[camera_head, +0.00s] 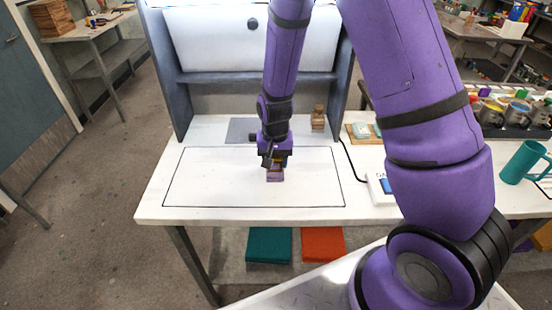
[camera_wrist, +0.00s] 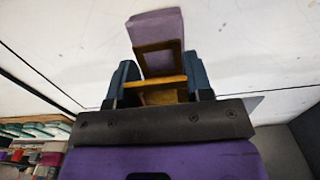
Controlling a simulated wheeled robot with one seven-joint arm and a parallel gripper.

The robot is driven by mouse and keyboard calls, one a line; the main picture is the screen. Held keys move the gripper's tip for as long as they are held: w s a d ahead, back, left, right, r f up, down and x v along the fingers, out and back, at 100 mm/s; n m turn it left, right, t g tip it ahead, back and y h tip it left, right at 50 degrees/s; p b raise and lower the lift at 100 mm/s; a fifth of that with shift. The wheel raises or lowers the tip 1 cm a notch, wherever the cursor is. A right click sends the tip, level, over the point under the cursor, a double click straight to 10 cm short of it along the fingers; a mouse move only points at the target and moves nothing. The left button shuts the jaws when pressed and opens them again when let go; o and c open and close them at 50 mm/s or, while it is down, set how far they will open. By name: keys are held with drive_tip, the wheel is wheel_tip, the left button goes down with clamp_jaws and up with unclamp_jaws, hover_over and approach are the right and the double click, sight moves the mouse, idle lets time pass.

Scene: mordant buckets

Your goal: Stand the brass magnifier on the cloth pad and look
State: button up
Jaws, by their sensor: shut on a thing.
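The brass magnifier (camera_wrist: 158,84) is a gold-coloured open frame between my gripper's fingers in the wrist view. My gripper (camera_wrist: 162,78) is shut on it, with one dark blue finger on each side. A small mauve block-like piece, which looks like the cloth pad (camera_wrist: 156,26), lies just beyond the frame. In the head view my gripper (camera_head: 273,158) points down over the white worktop, low above the mauve piece (camera_head: 275,177). I cannot tell whether the brass touches the pad. My gripper hides part of the magnifier in the head view.
The black-outlined area (camera_head: 215,185) around my gripper is otherwise clear. A grey square (camera_head: 240,130) and a small wooden object (camera_head: 318,117) are behind it. To the right are a white device (camera_head: 381,188) with a cable, a wooden tray (camera_head: 353,138) and a teal mug (camera_head: 520,163).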

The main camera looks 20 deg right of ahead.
drive_tip(key=shift+f, duration=0.15)
drive_tip(key=o, duration=0.9)
drive_tip(key=shift+o, duration=0.2)
wheel_tip(320, 180, up, 12)
drive_tip(key=shift+r, duration=0.25)
drive_tip(key=s+d+r+n+t, duration=0.1)
drive_tip(key=s+d+r, duration=0.1)
drive_tip(key=s+r, duration=0.45)
drive_tip(key=s+d+r+n+t, duration=0.1)
drive_tip(key=s+d+r, duration=0.15)
drive_tip(key=r, duration=0.75)
drive_tip(key=s+d+r+n+t, duration=0.1)
drive_tip(key=s+r, duration=0.2)
drive_tip(key=s, duration=0.4)
drive_tip(key=s+d+r+n+t, duration=0.1)
drive_tip(key=s+r, duration=0.3)
drive_tip(key=s, duration=0.4)
drive_tip(key=shift+d+r+t, duration=0.2)
drive_tip(key=shift+t, duration=0.4)
